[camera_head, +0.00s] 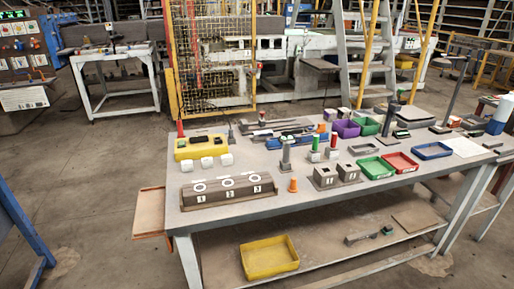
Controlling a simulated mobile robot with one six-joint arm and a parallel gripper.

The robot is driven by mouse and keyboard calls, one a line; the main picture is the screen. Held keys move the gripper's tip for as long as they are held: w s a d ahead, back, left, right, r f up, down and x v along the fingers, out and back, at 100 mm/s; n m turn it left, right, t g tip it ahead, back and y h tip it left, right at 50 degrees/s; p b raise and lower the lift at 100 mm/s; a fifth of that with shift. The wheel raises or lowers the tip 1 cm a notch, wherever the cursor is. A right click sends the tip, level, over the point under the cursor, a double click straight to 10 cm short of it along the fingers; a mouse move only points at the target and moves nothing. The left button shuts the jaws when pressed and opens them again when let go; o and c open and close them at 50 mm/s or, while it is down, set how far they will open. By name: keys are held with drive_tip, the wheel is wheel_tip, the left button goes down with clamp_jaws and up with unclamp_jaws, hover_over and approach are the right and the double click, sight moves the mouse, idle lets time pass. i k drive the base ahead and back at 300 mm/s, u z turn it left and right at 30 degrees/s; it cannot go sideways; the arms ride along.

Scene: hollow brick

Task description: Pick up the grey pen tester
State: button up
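I cannot make out for certain which item is the grey pen tester; the objects are small in this view. A thin grey upright item (230,133) stands beside the yellow control box near the back left of the grey table. A thicker grey upright cylinder (286,154) stands near the table's middle. Several slim, dark grey tools (270,127) lie flat along the back of the table. None of these is held. My gripper is not in view.
The grey table (245,207) also bears a yellow control box (198,147), a numbered block (228,189), an orange cone (293,185), a green tray (376,168) and a red tray (401,163). A yellow tray (269,259) sits on the lower shelf. The floor at left is open.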

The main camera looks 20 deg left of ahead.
sight(287, 140)
drive_tip(key=u, duration=0.8)
drive_tip(key=k, duration=1)
drive_tip(key=i, duration=0.8)
drive_tip(key=u, duration=0.05)
